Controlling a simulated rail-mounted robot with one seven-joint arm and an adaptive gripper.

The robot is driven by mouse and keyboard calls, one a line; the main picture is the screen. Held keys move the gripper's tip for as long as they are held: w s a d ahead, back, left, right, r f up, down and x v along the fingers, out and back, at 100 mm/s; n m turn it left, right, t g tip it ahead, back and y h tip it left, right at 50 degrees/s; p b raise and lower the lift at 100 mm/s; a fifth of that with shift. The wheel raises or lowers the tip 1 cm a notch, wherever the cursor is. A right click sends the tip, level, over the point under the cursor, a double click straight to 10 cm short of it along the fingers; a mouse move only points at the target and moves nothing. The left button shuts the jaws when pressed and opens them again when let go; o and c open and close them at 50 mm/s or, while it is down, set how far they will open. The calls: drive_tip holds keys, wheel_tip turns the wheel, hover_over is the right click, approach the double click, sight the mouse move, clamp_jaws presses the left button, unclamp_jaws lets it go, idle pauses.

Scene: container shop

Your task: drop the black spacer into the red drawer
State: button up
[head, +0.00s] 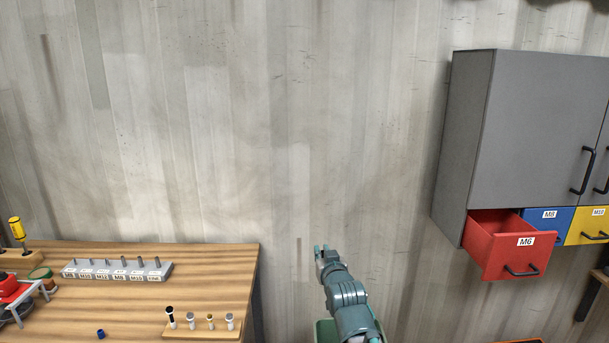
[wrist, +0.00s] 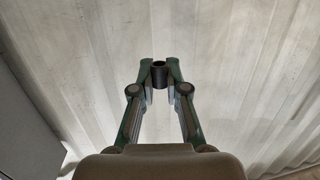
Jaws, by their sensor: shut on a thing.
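My gripper (wrist: 160,76) is shut on the black spacer (wrist: 159,75), a short dark hollow cylinder held between the fingertips in the wrist view. In the head view my gripper (head: 322,252) is in the air between the bench and the cabinet; the spacer cannot be made out there. The red drawer (head: 504,262), labelled M6, is pulled open under the grey cabinet at the right. My gripper is to the left of the drawer and apart from it. Most of the drawer's inside is hidden by its front.
A blue M8 drawer (head: 549,218) and a yellow M10 drawer (head: 588,226) sit right of the red one. The grey cabinet (head: 540,125) hangs above. The wooden bench (head: 215,282) at left bears a grey pin rack (head: 118,270) and a small blue part (head: 101,334).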

drive_tip(key=w+d+m+h, duration=0.1)
drive_tip(key=d+m+h, duration=0.1)
drive_tip(key=d, duration=1)
drive_tip(key=shift+r+h, duration=0.3)
drive_tip(key=shift+h, duration=0.1)
